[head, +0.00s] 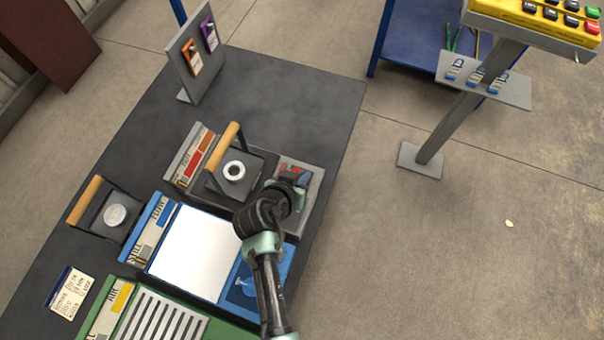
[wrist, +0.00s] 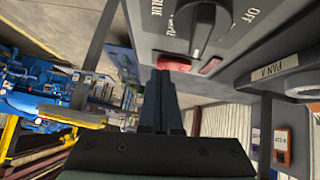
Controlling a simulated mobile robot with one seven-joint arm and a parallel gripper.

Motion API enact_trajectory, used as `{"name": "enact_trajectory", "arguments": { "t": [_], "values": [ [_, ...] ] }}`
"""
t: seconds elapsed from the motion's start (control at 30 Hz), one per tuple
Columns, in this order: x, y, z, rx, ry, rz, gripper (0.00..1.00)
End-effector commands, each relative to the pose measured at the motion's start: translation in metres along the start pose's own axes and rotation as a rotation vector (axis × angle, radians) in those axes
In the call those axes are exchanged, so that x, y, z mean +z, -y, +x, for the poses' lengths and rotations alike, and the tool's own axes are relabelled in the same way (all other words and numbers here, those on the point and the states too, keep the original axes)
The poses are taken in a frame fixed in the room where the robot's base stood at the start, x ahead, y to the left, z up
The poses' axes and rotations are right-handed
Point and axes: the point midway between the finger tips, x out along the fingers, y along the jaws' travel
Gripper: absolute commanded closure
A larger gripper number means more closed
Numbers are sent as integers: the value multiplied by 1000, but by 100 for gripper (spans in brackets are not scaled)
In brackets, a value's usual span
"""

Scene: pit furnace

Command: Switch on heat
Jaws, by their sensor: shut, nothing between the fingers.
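A dark grey furnace unit (head: 258,158) stands on the dark table, with a lid bearing a wooden handle (head: 224,145) and a white ring (head: 234,171). At its right end is a grey control panel (head: 314,184), partly hidden by my gripper (head: 296,180). In the wrist view the panel (wrist: 262,45) shows a black rotary knob (wrist: 213,28), an "OFF" label and a red switch (wrist: 174,63). My shut, empty fingers (wrist: 163,78) point at the red switch and are very close to it. I cannot tell whether they touch it.
A blue-framed unit with a white top (head: 195,249) and a green unit with slats (head: 160,318) stand nearer on the table. Another handled lid (head: 115,215) lies left. A post with a yellow button box (head: 535,20) stands on the floor at right. The table's far part is mostly clear.

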Motion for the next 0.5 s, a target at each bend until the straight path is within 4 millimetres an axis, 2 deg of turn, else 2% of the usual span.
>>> {"name": "enact_trajectory", "arguments": {
  "t": [0.07, 0.5],
  "values": [
    [9, -2, 8, -1, 1, 4, 100],
    [4, 4, 2, -3, 3, 0, 100]
  ]
}}
